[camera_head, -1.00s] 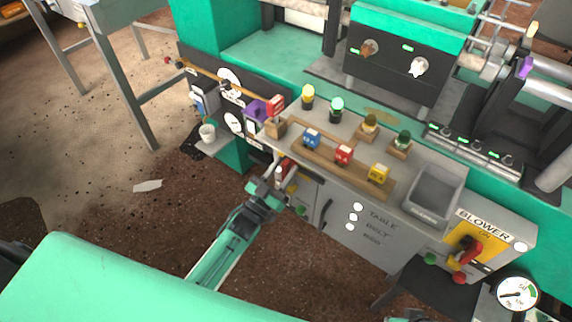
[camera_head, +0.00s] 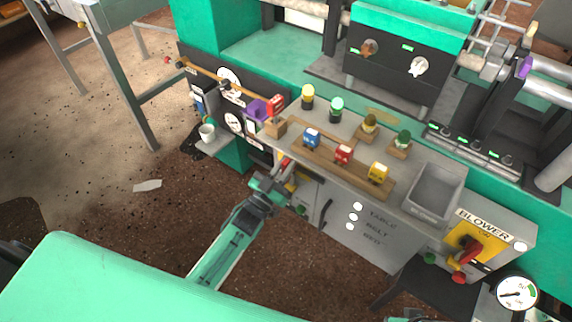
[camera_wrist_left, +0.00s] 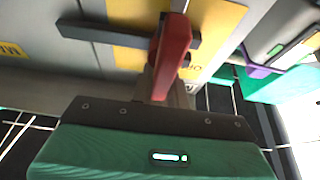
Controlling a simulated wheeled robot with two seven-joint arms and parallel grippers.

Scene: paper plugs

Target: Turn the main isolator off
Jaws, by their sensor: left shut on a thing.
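The main isolator's red handle (camera_wrist_left: 173,50) stands out from a yellow plate (camera_wrist_left: 228,22) on a grey panel in the left wrist view. The panel's lettering is mostly cut off. My left gripper (camera_wrist_left: 165,88) is shut on the red handle; its wide dark palm is at the bottom of that view. A dark grey bar (camera_wrist_left: 100,36) crosses beside the handle. In the head view my left gripper (camera_head: 283,176) is at the left end of the grey cabinet front, and it hides most of the isolator. My right gripper is not in view.
A wooden rack with blue, red and yellow blocks (camera_head: 343,155) sits on the cabinet top (camera_head: 290,150), beside a grey bin (camera_head: 434,192). A cup (camera_head: 207,132) stands on a small shelf at the left.

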